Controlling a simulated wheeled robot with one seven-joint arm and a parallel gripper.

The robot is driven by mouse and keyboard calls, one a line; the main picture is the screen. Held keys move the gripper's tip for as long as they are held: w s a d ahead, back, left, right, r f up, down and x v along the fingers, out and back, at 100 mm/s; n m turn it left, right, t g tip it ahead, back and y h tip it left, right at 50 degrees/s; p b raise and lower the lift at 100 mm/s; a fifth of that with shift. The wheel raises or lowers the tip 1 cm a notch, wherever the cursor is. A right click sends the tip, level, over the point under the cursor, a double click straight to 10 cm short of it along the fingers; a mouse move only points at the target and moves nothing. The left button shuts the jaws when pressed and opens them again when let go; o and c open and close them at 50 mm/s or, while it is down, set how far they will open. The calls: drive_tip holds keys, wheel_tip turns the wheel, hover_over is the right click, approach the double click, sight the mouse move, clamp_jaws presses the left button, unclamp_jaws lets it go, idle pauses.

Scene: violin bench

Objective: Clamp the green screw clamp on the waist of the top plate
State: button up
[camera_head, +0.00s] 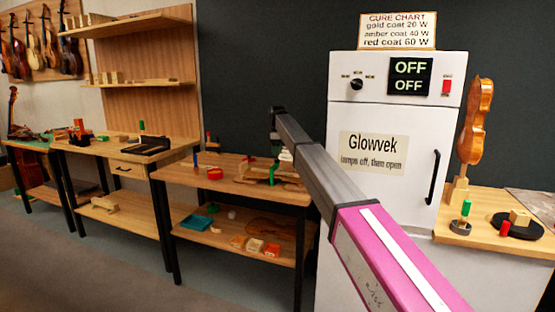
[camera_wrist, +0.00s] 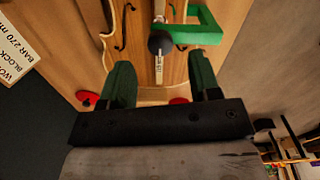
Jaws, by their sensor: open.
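The pale wooden top plate (camera_wrist: 138,62) with dark f-holes lies at the top middle of the wrist view. The green screw clamp (camera_wrist: 212,36) lies over the plate's right side; its green frame reaches past that edge. Its screw with a dark round knob (camera_wrist: 160,42) stands over the plate's middle. I cannot tell whether the screw presses on the wood. My gripper (camera_wrist: 161,78) is open, with its two dark green fingers apart and the knob just beyond the gap between them. In the head view, a green piece that looks like the clamp (camera_head: 273,173) shows on the middle bench.
Two red round pieces (camera_wrist: 88,98) sit near the plate's end. A lettered card (camera_wrist: 14,52) lies at the left. The middle bench (camera_head: 228,184) has a lower shelf with small boxes. A white cabinet (camera_head: 395,210) marked OFF stands right of it, partly behind my arm.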

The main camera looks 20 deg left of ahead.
sight(277, 160)
drive_tip(key=shift+f, duration=2)
drive_tip(key=c, duration=0.9)
drive_tip(key=shift+c, duration=0.2)
drive_tip(key=shift+m, duration=0.4)
drive_tip(key=m, duration=0.3)
drive_tip(key=shift+m, duration=0.4)
drive_tip(key=m, duration=0.5)
drive_tip(key=shift+m, duration=0.3)
drive_tip(key=m, duration=1)
